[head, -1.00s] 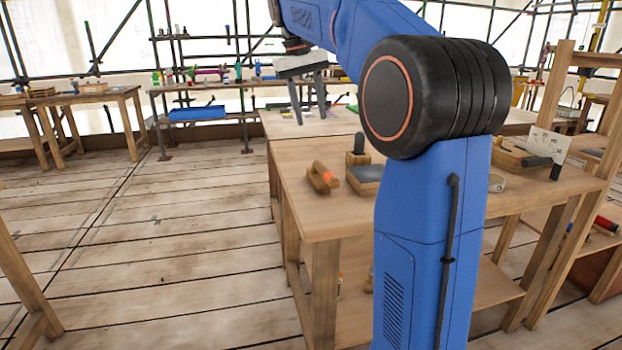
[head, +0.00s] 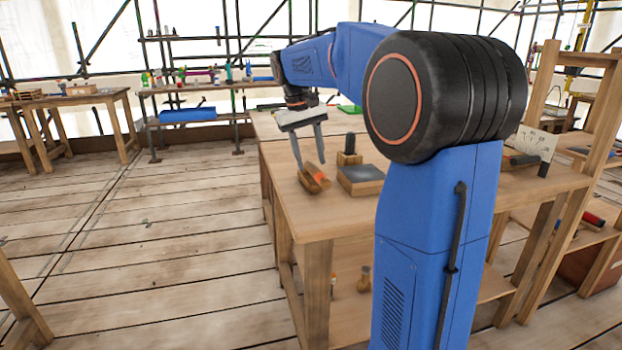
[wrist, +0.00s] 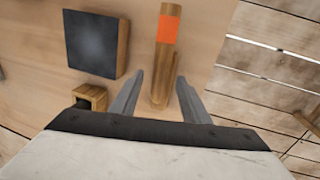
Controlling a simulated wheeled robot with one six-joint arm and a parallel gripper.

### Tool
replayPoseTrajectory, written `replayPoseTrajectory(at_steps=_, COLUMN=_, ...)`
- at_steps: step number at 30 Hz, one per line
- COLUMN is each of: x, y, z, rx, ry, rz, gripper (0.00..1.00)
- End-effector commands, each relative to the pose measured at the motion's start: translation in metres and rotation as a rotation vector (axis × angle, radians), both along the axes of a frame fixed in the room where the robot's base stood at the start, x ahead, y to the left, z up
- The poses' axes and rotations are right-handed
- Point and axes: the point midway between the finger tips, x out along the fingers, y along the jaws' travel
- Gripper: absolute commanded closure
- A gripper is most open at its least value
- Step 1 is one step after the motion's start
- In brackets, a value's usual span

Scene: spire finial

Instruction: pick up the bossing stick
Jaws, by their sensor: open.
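The bossing stick, which I take to be the wooden piece with an orange band, lies on the near workbench in the head view (head: 308,184). In the wrist view the stick (wrist: 164,62) runs up the picture, its near end between my fingers. My gripper (head: 312,165) is open and points down over the stick. In the wrist view its fingers (wrist: 160,78) stand on either side of the stick, with gaps showing. I cannot tell how high the fingertips are above it.
A dark-topped wooden block (head: 362,178) lies just right of the stick, and a small wooden holder with a dark upright piece (head: 349,152) stands behind it. The workbench (head: 318,222) has its left edge close to the stick. Clear plank floor (head: 170,230) lies left.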

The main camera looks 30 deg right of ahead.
Motion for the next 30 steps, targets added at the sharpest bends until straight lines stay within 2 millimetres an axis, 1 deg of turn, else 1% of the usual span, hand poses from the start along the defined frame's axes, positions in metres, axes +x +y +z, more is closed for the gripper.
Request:
replayPoseTrajectory(at_steps=1, x=-0.001, y=-0.001, z=-0.007, rx=0.0, ry=0.002, rz=0.0, gripper=0.58)
replayPoseTrajectory(at_steps=3, x=-0.001, y=-0.003, z=-0.015, rx=0.0, ry=0.001, rz=0.0, gripper=0.58)
replayPoseTrajectory(at_steps=6, x=-0.001, y=-0.004, z=-0.021, rx=0.0, ry=0.001, rz=0.0, gripper=0.58)
replayPoseTrajectory(at_steps=14, x=-0.001, y=-0.004, z=-0.022, rx=0.0, ry=-0.001, rz=0.0, gripper=0.58)
replayPoseTrajectory(at_steps=15, x=-0.001, y=-0.004, z=-0.022, rx=0.0, ry=-0.001, rz=0.0, gripper=0.68)
replayPoseTrajectory(at_steps=17, x=-0.001, y=-0.004, z=-0.022, rx=0.0, ry=-0.001, rz=0.0, gripper=0.82)
replayPoseTrajectory(at_steps=18, x=-0.001, y=-0.004, z=-0.022, rx=0.0, ry=0.0, rz=0.0, gripper=0.92)
replayPoseTrajectory(at_steps=19, x=-0.001, y=-0.004, z=-0.022, rx=0.0, ry=0.0, rz=0.0, gripper=0.99)
replayPoseTrajectory(at_steps=20, x=-0.001, y=-0.004, z=-0.022, rx=0.0, ry=0.0, rz=0.0, gripper=1.0)
replayPoseTrajectory(at_steps=27, x=-0.001, y=-0.004, z=-0.021, rx=0.0, ry=-0.001, rz=0.0, gripper=1.0)
replayPoseTrajectory(at_steps=30, x=-0.001, y=-0.004, z=-0.017, rx=0.0, ry=-0.001, rz=-0.001, gripper=1.0)
